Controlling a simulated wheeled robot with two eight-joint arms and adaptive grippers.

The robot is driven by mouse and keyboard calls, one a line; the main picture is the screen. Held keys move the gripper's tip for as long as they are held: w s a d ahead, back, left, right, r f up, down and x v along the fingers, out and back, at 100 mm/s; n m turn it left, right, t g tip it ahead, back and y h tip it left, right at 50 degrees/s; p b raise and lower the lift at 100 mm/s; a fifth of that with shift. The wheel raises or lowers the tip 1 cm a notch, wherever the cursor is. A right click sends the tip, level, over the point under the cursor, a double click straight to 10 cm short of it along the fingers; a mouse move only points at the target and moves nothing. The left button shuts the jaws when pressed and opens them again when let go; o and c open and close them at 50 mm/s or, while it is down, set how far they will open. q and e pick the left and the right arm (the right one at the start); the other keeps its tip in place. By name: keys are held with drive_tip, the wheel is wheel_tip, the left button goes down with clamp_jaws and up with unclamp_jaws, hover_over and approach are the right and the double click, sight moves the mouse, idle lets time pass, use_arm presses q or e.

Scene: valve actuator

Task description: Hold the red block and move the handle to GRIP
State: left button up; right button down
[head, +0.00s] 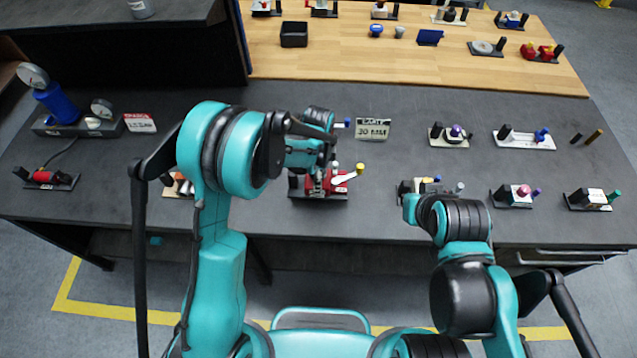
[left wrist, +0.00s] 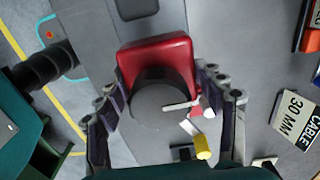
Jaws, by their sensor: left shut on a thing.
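The red block (head: 328,184) is part of a device on a dark base plate near the table's front middle. In the left wrist view the red block (left wrist: 158,58) has a round grey cap (left wrist: 160,106) on it. The handle (head: 345,178) is a pale lever with a yellow tip, pointing right; it also shows below the cap in the left wrist view (left wrist: 194,133). My left gripper (head: 322,172) is shut on the red block, one finger on each side. The end of my right arm (head: 412,207) is right of the device, apart from it; its fingers cannot be made out. No GRIP mark is readable.
A small device (head: 425,186) sits close by my right arm's end, with several others farther right. A blue canister (head: 58,103) with gauges stands at the left.

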use_arm(q)
wheel_tip(320, 180, up, 4)
drive_tip(key=shift+r, duration=0.1)
wheel_tip(320, 180, down, 6)
drive_tip(key=shift+r, duration=0.1)
drive_tip(key=shift+f, duration=1.05)
drive_tip(key=shift+s+f, duration=0.1)
drive_tip(key=shift+f, duration=0.4)
idle(0.5)
